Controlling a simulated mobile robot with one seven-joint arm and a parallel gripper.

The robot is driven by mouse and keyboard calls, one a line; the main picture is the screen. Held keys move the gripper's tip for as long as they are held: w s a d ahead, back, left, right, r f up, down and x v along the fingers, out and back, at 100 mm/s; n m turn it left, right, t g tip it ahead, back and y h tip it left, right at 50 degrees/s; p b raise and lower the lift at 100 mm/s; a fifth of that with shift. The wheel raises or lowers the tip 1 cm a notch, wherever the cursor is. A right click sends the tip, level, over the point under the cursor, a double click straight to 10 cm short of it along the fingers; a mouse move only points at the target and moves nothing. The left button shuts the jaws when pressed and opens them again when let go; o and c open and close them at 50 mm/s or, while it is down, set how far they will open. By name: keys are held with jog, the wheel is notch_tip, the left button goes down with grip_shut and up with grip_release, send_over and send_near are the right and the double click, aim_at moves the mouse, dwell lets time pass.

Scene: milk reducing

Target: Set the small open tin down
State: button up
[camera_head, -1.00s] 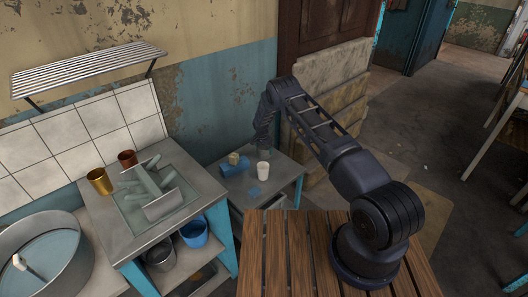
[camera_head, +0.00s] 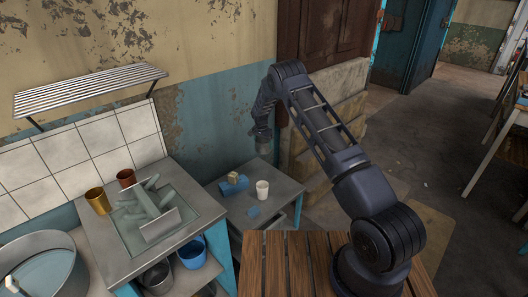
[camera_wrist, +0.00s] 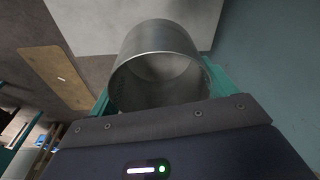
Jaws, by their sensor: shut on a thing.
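The small open tin (camera_wrist: 160,65) is a plain grey metal cylinder. In the wrist view its open end faces the camera and the inside looks empty. My gripper (camera_head: 263,147) is shut on the tin. In the head view it hangs above the back of the low grey side table (camera_head: 222,203), clear of its top. The tin shows there only as a small grey shape at the gripper's end.
The side table holds a white cup (camera_head: 262,190), a blue thing (camera_head: 233,187) with a small tan block (camera_head: 233,176), and a flat blue patch (camera_head: 254,211). A wall stands behind.

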jog(key=shift+s+d+r, duration=0.15)
jog(key=shift+d+r, duration=0.1)
jog(key=shift+r, duration=0.05)
jog(key=s+d+n, duration=0.2)
jog(key=s+d, duration=0.7)
jog(key=s, duration=0.1)
jog(key=f, duration=1.9)
jog(key=shift+w+d+f, duration=0.2)
jog(key=shift+f, duration=0.05)
jog(key=shift+f, duration=0.1)
jog(key=o, duration=1)
notch_tip(320, 180, up, 12)
jog(key=s, duration=0.1)
jog(key=shift+s+a, duration=0.3)
jog(key=shift+s, duration=0.05)
